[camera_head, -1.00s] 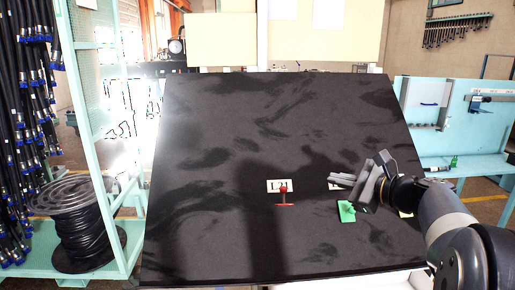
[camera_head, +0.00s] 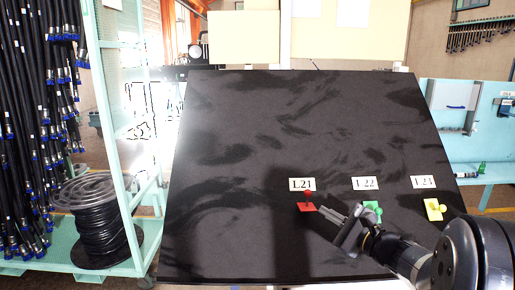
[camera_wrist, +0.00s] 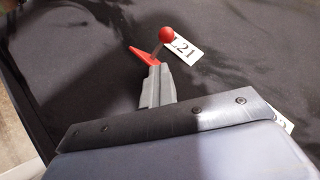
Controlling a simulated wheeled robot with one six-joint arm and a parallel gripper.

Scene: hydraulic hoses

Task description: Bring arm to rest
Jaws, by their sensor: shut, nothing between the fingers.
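My gripper (camera_head: 325,212) is shut and empty, low over the dark sloping board (camera_head: 300,130). Its arm comes in from the lower right. A red lever (camera_head: 308,203) with a ball knob stands just left of the fingertips, under the label L21 (camera_head: 302,184). In the wrist view the shut fingers (camera_wrist: 157,85) point toward the red lever (camera_wrist: 155,50); whether they touch cannot be told. A green lever (camera_head: 373,209) under the label L22 (camera_head: 366,183) is partly hidden by my gripper. A yellow lever (camera_head: 434,209) sits right, under label L23 (camera_head: 424,182).
A hose reel (camera_head: 98,220) stands on a teal rack (camera_head: 128,130) at the left, with hanging black hoses (camera_head: 35,120) beside it. A teal workbench (camera_head: 487,165) is behind on the right. The upper board is clear.

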